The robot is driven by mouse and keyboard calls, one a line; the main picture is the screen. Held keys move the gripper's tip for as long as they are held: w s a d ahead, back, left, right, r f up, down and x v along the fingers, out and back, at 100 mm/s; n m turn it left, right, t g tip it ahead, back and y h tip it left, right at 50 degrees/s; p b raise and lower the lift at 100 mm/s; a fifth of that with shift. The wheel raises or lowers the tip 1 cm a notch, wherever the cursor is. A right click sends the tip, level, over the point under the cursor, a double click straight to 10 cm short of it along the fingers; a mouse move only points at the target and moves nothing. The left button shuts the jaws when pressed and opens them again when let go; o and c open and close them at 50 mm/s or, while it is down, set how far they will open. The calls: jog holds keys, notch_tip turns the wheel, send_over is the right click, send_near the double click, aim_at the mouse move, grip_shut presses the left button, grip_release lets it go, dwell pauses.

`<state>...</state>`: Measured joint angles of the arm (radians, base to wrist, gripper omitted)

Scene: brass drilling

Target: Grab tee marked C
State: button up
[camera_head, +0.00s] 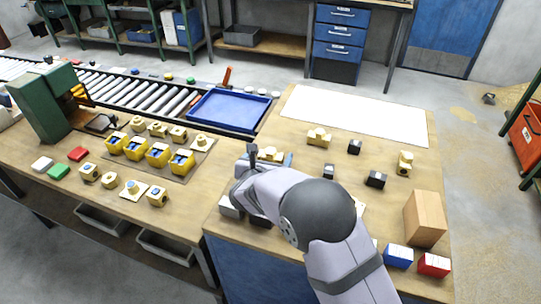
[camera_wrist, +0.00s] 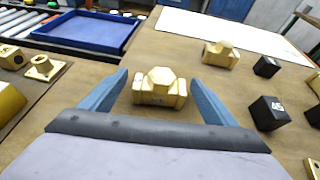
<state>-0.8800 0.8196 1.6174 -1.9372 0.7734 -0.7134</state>
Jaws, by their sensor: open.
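A brass tee (camera_wrist: 160,88) lies on the wooden table between the two blue fingers of my gripper (camera_wrist: 159,79). The fingers stand apart on its left and right, with a gap showing on each side. No letter on it is legible. The same tee (camera_head: 270,154) shows in the head view, partly hidden by my gripper (camera_head: 271,160) and wrist. A second brass tee (camera_wrist: 220,54) lies farther off to the right; it also shows in the head view (camera_head: 319,137), and its marking cannot be read.
Black blocks (camera_wrist: 268,112) and (camera_wrist: 267,66) stand to the right, the nearer one with a white mark. Another brass fitting (camera_head: 405,163) lies farther right. A blue tray (camera_head: 232,108) and a white sheet (camera_head: 355,115) lie beyond. A wooden block (camera_head: 425,218) stands right.

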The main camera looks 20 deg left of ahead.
jog(key=shift+w+f, duration=0.1)
jog(key=shift+w, duration=0.15)
jog(key=c, duration=1.6)
jog(key=shift+r, duration=0.2)
